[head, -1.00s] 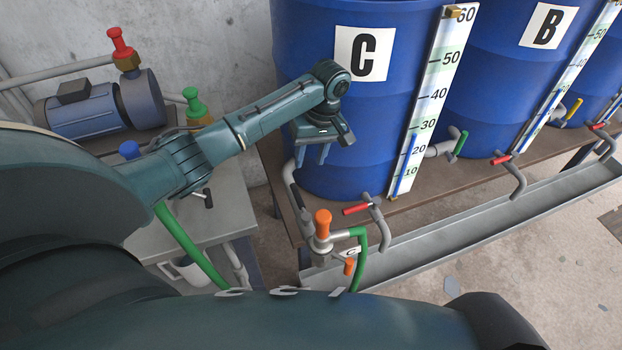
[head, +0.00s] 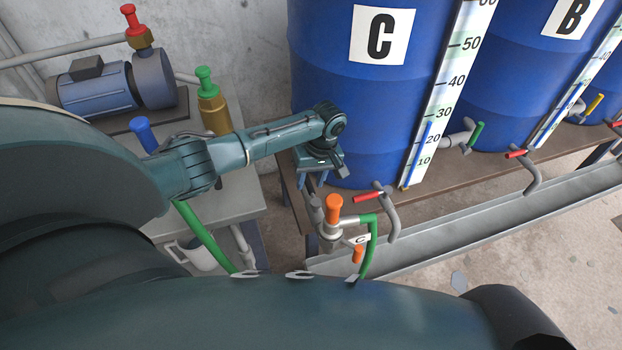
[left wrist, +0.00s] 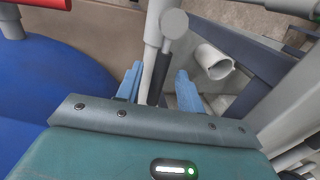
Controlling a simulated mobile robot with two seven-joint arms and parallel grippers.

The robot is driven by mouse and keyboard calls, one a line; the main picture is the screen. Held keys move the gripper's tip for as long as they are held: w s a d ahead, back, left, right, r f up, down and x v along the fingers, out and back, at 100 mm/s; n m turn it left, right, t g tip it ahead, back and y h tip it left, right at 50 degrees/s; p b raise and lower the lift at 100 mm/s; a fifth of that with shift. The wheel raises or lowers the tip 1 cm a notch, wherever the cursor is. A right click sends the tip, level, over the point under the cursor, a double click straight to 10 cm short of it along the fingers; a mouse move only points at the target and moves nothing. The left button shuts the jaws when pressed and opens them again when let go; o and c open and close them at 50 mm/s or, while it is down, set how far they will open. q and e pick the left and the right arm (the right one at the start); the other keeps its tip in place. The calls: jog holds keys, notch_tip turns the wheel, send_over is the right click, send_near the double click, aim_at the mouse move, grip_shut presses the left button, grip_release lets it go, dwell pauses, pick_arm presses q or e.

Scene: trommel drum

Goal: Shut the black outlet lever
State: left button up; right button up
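The black outlet lever (left wrist: 163,70) shows in the left wrist view as a dark grey bar under a round grey pivot. It runs down between the two blue fingers of my left gripper (left wrist: 158,88), which stand apart with gaps beside the bar. In the head view my left gripper (head: 313,183) points down at the foot of drum C (head: 340,120), above the grey outlet pipe. The gripper hides the lever there. My right gripper is not in view.
An orange-handled valve (head: 334,208) with a green hose (head: 371,240) stands just right of my left gripper. A red lever (head: 369,196) is beyond it. A metal trough (head: 450,235) runs along the front. A pump (head: 95,90) stands at the left.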

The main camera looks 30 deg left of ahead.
pick_arm(q)
grip_shut()
dwell(0.3)
dwell(0.3)
